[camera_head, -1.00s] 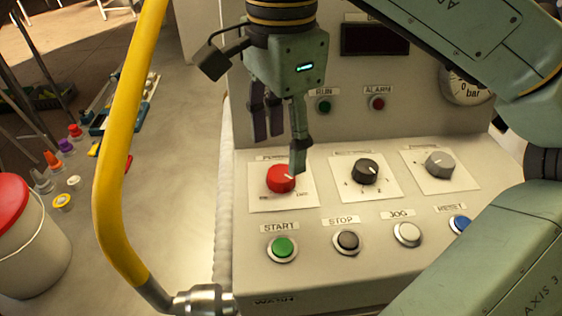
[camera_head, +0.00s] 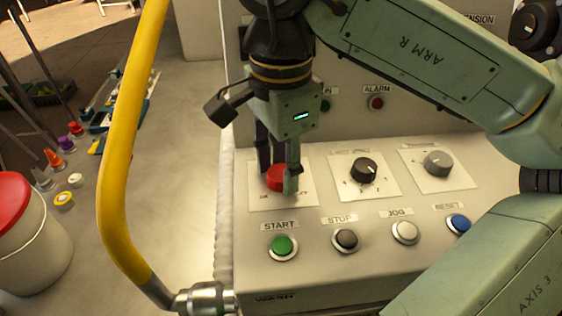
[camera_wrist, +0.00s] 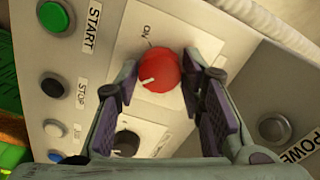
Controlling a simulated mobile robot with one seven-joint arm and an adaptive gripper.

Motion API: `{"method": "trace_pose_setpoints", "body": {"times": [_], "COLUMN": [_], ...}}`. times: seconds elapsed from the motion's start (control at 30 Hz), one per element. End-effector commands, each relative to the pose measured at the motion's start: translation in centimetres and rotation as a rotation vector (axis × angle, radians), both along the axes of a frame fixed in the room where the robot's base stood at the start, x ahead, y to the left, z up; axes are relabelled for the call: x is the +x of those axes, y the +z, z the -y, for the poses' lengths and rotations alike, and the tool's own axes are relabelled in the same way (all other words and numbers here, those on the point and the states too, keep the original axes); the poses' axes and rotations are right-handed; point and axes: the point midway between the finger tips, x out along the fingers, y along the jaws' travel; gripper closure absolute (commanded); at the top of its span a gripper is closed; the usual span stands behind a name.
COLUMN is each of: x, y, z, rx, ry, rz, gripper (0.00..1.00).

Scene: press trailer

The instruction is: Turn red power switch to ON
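The red power switch (camera_head: 275,178) is a round knob on a white plate at the panel's left. In the wrist view the red knob (camera_wrist: 163,70) shows a white pointer mark at its lower left, and the ON label (camera_wrist: 147,32) sits above it, off the pointer's line. My gripper (camera_head: 278,172) points down over the knob. Its fingers stand apart on either side of the knob, also in the wrist view (camera_wrist: 158,66). I cannot tell whether either finger touches it. In the head view one finger hides the knob's right part.
A black knob (camera_head: 364,171) and a grey knob (camera_head: 437,163) are to the right. Below sit the green START (camera_head: 282,246), black STOP (camera_head: 346,240), white JOG (camera_head: 405,232) and blue (camera_head: 458,224) buttons. A yellow rail (camera_head: 125,130) stands left of the panel.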

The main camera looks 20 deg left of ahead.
Motion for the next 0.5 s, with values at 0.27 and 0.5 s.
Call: {"method": "trace_pose_setpoints", "body": {"times": [0.27,0.5], "x": [0.01,0.03], "y": [0.02,0.02], "z": [-0.01,-0.03], "rx": [0.001,0.001], "ry": [0.0,-0.002], "rz": [0.001,0.001], "gripper": [0.85,0.95]}}
